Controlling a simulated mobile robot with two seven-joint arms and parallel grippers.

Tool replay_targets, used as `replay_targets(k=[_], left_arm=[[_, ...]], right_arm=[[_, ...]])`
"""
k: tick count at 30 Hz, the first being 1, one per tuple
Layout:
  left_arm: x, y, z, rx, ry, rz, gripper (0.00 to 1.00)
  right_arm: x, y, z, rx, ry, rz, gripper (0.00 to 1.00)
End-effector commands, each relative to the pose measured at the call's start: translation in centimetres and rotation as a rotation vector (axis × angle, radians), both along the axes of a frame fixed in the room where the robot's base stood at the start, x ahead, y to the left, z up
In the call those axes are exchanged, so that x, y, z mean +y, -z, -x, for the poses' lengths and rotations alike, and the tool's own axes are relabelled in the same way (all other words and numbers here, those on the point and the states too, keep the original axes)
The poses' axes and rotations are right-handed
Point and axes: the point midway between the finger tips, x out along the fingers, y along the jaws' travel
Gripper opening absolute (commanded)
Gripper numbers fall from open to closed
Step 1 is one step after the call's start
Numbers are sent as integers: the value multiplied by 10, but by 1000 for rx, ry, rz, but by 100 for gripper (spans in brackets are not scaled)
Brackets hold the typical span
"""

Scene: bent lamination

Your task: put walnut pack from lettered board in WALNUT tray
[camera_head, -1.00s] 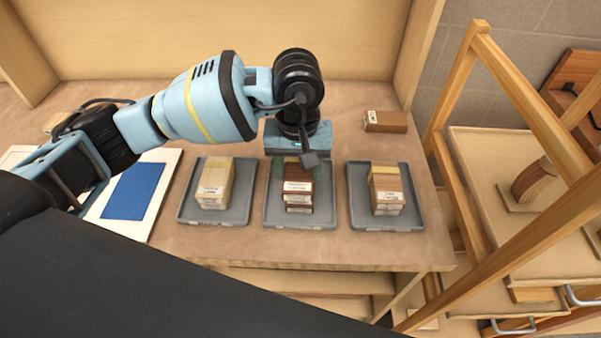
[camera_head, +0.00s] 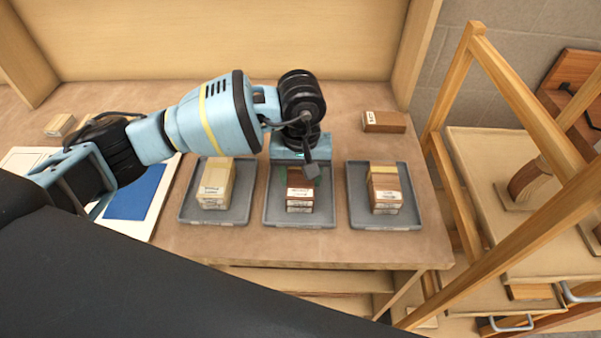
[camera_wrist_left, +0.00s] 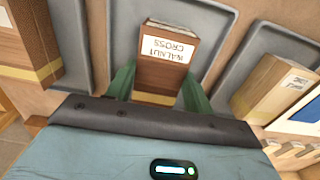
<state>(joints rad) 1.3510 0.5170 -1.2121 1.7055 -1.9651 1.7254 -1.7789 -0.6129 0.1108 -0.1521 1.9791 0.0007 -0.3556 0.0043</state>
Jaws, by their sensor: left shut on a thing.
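My left gripper (camera_head: 303,177) is over the middle grey tray (camera_head: 271,215), with its green fingers shut on a brown walnut pack (camera_head: 299,191). In the left wrist view the fingers (camera_wrist_left: 156,95) lie on either side of this pack (camera_wrist_left: 165,72), whose white label reads WALNUT CROSS. The held pack is at the top of a stack of brown packs (camera_head: 299,208) in the middle tray. I cannot tell whether it touches the pack below. The tray's own lettering is too small to read. A white board with a blue patch (camera_head: 133,195) is at the left, partly behind my arm. My right gripper is out of view.
The left tray (camera_head: 241,212) holds pale packs (camera_head: 216,180). The right tray (camera_head: 408,215) holds brown packs with a yellowish top (camera_head: 384,185). A brown pack (camera_head: 384,121) lies at the back right, a pale one (camera_head: 60,125) at the back left. A wooden rack (camera_head: 455,75) stands right of the bench.

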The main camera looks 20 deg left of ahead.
Motion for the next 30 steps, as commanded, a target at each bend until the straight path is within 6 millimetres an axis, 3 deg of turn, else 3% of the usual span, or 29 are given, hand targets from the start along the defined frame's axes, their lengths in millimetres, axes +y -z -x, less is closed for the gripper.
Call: replay_targets(k=[1, 2, 7, 19, 30], left_arm=[[0, 3, 0, 2, 0, 0, 28], [0, 3, 0, 2, 0, 0, 53], [0, 2, 0, 1, 0, -1, 74], [0, -7, -1, -2, 0, 0, 74], [0, -74, -1, -2, 1, 0, 74]], right_arm=[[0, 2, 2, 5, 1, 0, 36], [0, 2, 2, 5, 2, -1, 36], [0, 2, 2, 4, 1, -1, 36], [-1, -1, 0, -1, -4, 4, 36], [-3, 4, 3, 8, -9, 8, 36]])
